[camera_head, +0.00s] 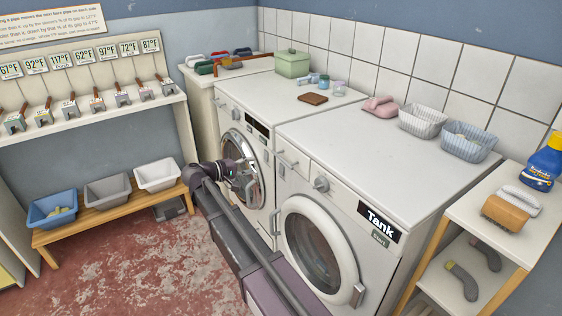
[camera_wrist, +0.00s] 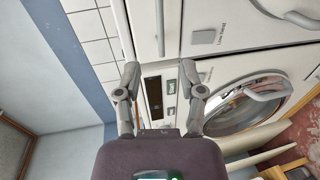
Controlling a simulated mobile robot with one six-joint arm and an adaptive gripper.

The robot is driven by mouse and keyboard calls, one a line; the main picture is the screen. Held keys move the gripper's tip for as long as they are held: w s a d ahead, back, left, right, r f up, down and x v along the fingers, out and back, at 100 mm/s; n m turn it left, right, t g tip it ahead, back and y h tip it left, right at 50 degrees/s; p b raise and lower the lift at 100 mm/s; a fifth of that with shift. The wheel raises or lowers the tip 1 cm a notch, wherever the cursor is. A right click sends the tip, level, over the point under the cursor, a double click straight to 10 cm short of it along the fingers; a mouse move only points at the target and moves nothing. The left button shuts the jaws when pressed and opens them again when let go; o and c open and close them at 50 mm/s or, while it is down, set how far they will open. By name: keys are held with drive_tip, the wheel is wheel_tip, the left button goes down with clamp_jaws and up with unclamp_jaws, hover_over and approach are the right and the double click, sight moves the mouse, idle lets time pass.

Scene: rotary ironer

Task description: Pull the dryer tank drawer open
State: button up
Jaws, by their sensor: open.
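The dryer is the right-hand white machine (camera_head: 375,135), with a "Tank" label on its front. At its upper left front corner, a drawer front carries a bar handle (camera_head: 288,158). The handle (camera_wrist: 160,28) also shows in the wrist view, running up the picture beyond the fingertips. The drawer looks shut. My gripper (camera_head: 243,182) is in front of the left-hand machine, left of the handle. In the wrist view my gripper (camera_wrist: 160,72) is open and empty, its two fingers apart. The handle lies ahead of the gap, with no contact visible.
The left machine's round door (camera_head: 240,170) is right behind my gripper. The dryer's round door (camera_head: 315,245) is below the drawer. A shelf (camera_head: 500,215) stands at the right. A low bench (camera_head: 110,215) with tubs is at the left. Red floor is open in front.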

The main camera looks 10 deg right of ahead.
sight(281, 160)
drive_tip(key=b+x, duration=0.2)
drive_tip(key=x, duration=1.1)
drive_tip(key=shift+d+f, duration=0.1)
drive_tip(key=shift+d, duration=0.05)
clamp_jaws()
